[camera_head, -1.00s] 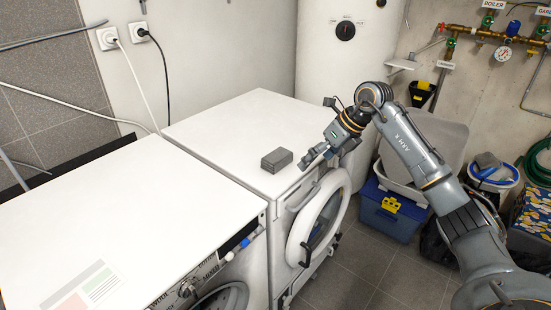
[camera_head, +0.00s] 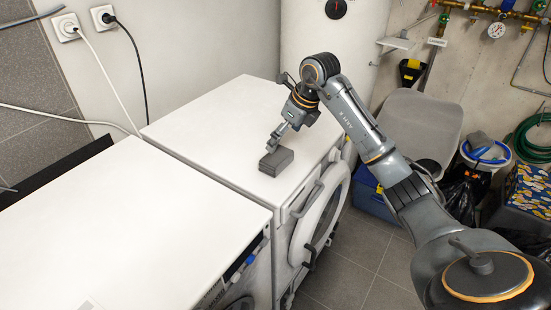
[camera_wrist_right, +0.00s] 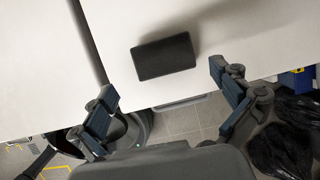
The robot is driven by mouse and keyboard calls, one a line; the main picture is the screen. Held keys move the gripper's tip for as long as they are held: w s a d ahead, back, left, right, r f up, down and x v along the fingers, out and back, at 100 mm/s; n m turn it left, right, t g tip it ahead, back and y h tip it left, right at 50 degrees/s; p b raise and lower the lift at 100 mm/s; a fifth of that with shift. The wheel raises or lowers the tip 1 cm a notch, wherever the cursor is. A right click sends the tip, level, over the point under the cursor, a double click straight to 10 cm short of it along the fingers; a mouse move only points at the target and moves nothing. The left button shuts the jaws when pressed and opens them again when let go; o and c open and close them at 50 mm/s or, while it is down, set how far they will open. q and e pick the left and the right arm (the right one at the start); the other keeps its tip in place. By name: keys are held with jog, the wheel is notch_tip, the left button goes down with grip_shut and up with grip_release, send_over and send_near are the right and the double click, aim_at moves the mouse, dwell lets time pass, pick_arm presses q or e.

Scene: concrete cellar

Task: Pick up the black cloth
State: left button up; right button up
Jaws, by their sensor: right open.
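The black cloth (camera_head: 276,162) is a small dark grey folded block lying on the white top of the right-hand machine, near its front edge. In the right wrist view the cloth (camera_wrist_right: 163,57) lies ahead of the fingertips and between their lines, with bare white top around it. My right gripper (camera_head: 275,143) is just behind and above the cloth in the head view. Its two fingers (camera_wrist_right: 168,98) are wide apart with nothing between them. I cannot tell the exact height of the fingers over the cloth. My left gripper is not in view.
The right machine's white top (camera_head: 205,120) is otherwise clear. Its round door (camera_head: 322,212) stands open at the front. Another white-topped machine (camera_head: 120,215) adjoins on the left. A white boiler (camera_head: 330,50) stands behind. A grey lidded bin (camera_head: 420,125) and blue box (camera_head: 372,198) are at right.

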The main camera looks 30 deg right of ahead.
aim_at(276, 155)
jog(key=shift+x, duration=1.2)
jog(key=shift+w+f, duration=0.2)
jog(key=shift+f, duration=0.05)
jog(key=p+x, duration=0.1)
jog(key=x, duration=0.3)
jog(key=shift+s+d+f, duration=0.1)
jog(key=shift+s+f, duration=0.05)
jog(key=shift+s, duration=0.05)
jog(key=shift+w+f, duration=0.2)
jog(key=shift+f, duration=0.25)
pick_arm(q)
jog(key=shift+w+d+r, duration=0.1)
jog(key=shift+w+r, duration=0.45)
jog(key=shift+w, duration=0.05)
pick_arm(e)
jog(key=c, duration=0.7)
